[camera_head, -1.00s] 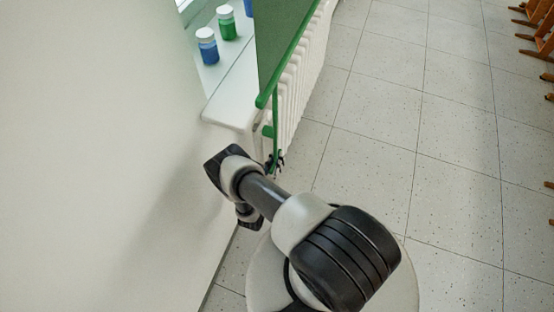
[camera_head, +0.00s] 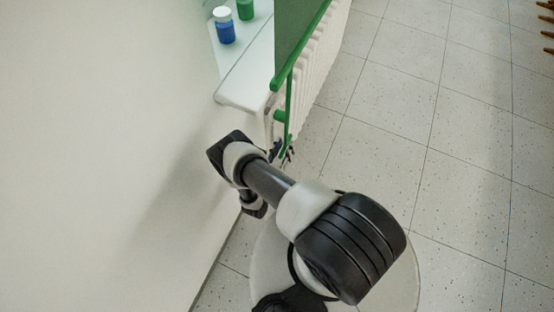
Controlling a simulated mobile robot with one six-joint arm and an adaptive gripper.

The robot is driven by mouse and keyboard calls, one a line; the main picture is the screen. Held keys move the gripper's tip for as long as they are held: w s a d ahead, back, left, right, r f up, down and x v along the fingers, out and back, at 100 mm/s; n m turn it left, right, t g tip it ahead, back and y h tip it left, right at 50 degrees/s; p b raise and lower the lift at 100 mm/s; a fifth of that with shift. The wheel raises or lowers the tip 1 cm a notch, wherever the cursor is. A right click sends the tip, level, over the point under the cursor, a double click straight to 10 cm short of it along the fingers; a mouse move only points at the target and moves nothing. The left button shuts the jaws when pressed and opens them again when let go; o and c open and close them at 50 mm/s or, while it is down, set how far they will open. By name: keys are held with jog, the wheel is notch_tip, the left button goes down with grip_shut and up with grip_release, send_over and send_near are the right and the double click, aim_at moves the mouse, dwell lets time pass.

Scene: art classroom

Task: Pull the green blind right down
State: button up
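The green blind (camera_head: 292,30) hangs at the top centre, in front of the white radiator. Its bright green bottom bar (camera_head: 303,46) runs along its lower edge. A thin green pull (camera_head: 289,105) hangs down from the near end of the bar. My gripper (camera_head: 285,154) is at the lower end of this pull, mostly hidden behind my arm. Only small dark finger parts show, so I cannot tell whether it is open or shut on the pull.
A white window sill (camera_head: 247,80) holds a blue paint jar (camera_head: 225,28) and a green paint jar (camera_head: 245,9). The white radiator (camera_head: 318,62) stands below it. A bare wall (camera_head: 100,150) is close on the left. The tiled floor (camera_head: 430,130) is open to the right, with wooden furniture legs (camera_head: 547,34) at its far edge.

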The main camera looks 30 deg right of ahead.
jog(key=v, duration=1)
jog(key=shift+c, duration=0.4)
